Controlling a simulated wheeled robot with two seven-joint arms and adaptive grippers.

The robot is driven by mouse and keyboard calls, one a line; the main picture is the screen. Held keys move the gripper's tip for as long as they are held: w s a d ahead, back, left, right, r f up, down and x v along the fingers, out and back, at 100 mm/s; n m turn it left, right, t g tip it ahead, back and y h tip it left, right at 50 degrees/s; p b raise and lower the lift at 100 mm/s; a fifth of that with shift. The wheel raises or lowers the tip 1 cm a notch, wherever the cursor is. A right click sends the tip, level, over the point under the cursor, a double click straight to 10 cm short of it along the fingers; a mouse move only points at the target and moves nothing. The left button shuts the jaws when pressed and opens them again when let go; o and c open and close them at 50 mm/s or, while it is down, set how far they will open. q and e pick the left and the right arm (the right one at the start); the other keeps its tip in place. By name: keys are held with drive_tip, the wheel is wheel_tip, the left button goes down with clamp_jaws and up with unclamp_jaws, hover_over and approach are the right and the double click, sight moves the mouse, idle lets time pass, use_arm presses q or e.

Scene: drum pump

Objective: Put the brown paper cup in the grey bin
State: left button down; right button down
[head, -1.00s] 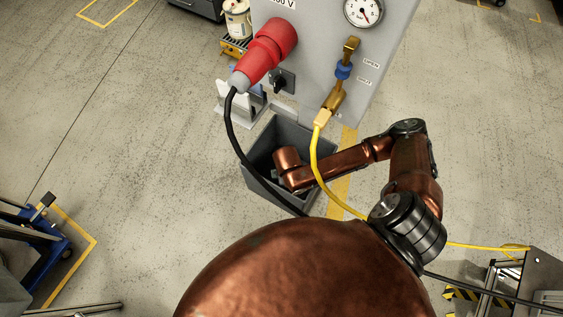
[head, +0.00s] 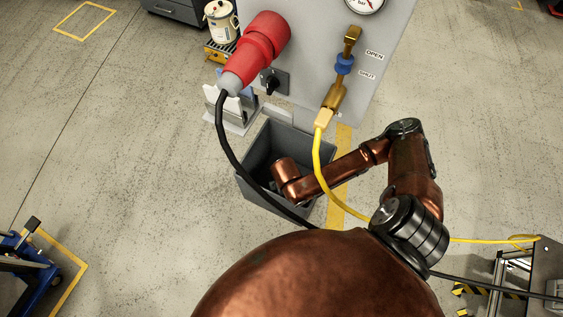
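The grey bin (head: 252,158) stands on the floor below the grey panel, with its open top facing up. My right arm reaches in from the right, and its copper wrist is over the bin. Only a dark bit of my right gripper (head: 271,187) shows beside the wrist against the bin's dark inside. Its fingers are hidden, so I cannot tell whether it is open or holds anything. I cannot make out the brown paper cup. My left gripper is out of view.
A grey panel (head: 305,60) carries a red plug (head: 258,48) and a brass valve (head: 342,75). A black cable (head: 228,140) and a yellow hose (head: 318,165) hang across the bin area. A blue cart (head: 30,265) stands at lower left.

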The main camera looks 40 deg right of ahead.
idle(0.3)
drive_tip(key=c, duration=2.2)
unclamp_jaws()
drive_tip(key=shift+f, duration=0.1)
drive_tip(key=shift+o, duration=0.2)
